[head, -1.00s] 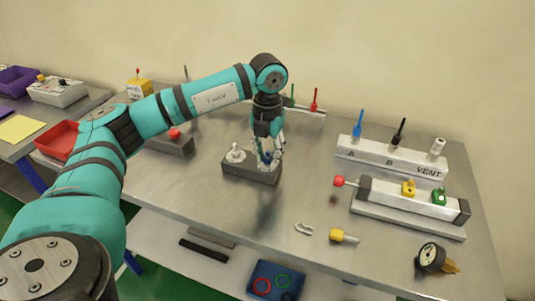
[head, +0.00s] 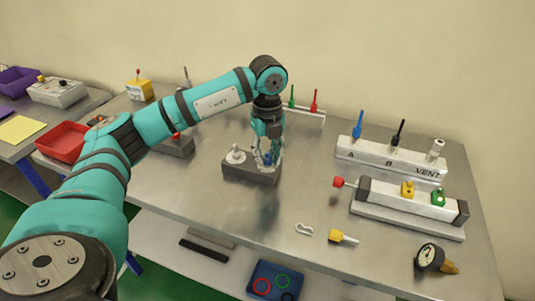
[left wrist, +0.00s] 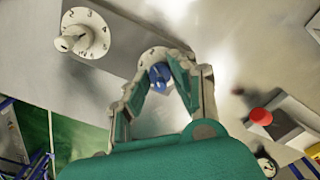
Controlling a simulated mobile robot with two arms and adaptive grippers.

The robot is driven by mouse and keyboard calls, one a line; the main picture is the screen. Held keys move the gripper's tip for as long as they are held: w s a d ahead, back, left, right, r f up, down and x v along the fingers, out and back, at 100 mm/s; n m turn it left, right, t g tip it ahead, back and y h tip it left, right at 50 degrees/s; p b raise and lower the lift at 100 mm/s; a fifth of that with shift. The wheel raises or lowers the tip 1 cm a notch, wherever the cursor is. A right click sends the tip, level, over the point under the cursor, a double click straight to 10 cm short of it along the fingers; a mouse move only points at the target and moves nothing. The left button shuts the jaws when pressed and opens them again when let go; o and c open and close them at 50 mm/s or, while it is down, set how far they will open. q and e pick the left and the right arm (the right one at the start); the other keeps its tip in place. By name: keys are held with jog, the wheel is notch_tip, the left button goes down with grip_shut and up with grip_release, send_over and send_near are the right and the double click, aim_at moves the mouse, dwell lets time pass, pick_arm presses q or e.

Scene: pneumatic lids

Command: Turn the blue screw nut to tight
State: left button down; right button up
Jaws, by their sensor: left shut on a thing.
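The blue screw nut (left wrist: 159,75) sits on a pale numbered dial (left wrist: 168,56) at one end of a dark grey block (head: 240,174). In the head view the nut (head: 267,160) is partly hidden by the fingers. My left gripper (head: 268,158) points down over it. In the left wrist view the fingertips of my left gripper (left wrist: 162,74) are closed around the blue nut, one on each side. A second numbered dial with a white knob (left wrist: 75,40) is on the same block; the knob also shows in the head view (head: 236,155). My right gripper is not seen.
A white block marked A, B and VENT (head: 385,158) stands at the right, with a cylinder unit (head: 425,199) before it. A gauge (head: 430,257), yellow fitting (head: 338,236) and clip (head: 304,229) lie near the front. A red tray (head: 62,141) is left.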

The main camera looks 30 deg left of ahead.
pick_arm(q)
jog(key=shift+r+n, duration=0.15)
jog(key=shift+n, duration=0.15)
jog(key=c, duration=1.1)
grip_release()
notch_tip(320, 180, up, 12)
